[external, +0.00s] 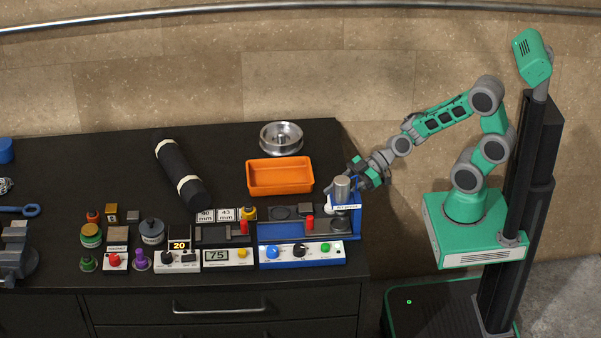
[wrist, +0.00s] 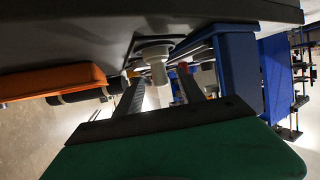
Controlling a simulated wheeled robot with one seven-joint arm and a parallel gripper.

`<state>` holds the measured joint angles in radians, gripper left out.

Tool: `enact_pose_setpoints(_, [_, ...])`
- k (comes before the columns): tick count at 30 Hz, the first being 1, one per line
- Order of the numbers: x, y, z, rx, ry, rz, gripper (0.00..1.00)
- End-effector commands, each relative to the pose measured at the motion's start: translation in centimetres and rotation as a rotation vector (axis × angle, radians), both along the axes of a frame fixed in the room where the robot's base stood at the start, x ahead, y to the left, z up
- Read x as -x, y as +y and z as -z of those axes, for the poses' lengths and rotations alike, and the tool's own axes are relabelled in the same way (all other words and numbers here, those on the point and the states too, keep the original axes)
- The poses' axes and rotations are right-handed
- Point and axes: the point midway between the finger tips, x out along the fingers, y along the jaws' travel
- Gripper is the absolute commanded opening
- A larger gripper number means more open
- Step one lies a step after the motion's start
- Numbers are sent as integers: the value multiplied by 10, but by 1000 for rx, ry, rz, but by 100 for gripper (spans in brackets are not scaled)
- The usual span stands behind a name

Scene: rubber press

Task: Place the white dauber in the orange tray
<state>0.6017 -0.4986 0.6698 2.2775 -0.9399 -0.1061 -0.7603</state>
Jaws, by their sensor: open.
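The white dauber (wrist: 157,66) stands on the dark bench in the wrist view, which looks upside down. In the external view only a pale bit of it (external: 328,207) shows, left of the grey-and-blue press, and the rest is hidden. My gripper (wrist: 162,84) is open, with one finger on each side of the dauber's line. I cannot tell whether the dauber is between the fingertips or just beyond them. My gripper (external: 359,178) is low beside the press in the external view. The orange tray (external: 280,163) lies behind the press and looks empty; its side shows in the wrist view (wrist: 50,80).
The press (external: 344,195) and its blue frame (wrist: 238,65) stand close to my gripper. A metal dish (external: 281,138) sits behind the tray. A black roll (external: 180,172) lies to the left. Boxes, stamps and bottles fill the bench front. Bare bench surrounds the tray's left side.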

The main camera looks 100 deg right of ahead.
Motion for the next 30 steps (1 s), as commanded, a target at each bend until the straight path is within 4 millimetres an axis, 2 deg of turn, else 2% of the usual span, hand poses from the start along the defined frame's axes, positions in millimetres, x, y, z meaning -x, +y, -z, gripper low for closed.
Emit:
enact_pose_setpoints(4, [-18,11,9,-2,2,-4,46])
enact_pose_setpoints(11, [-21,11,10,0,-1,1,46])
enact_pose_setpoints(28, [-21,11,10,0,-1,0,0])
enact_pose_setpoints(30, [-21,11,10,0,-1,0,0])
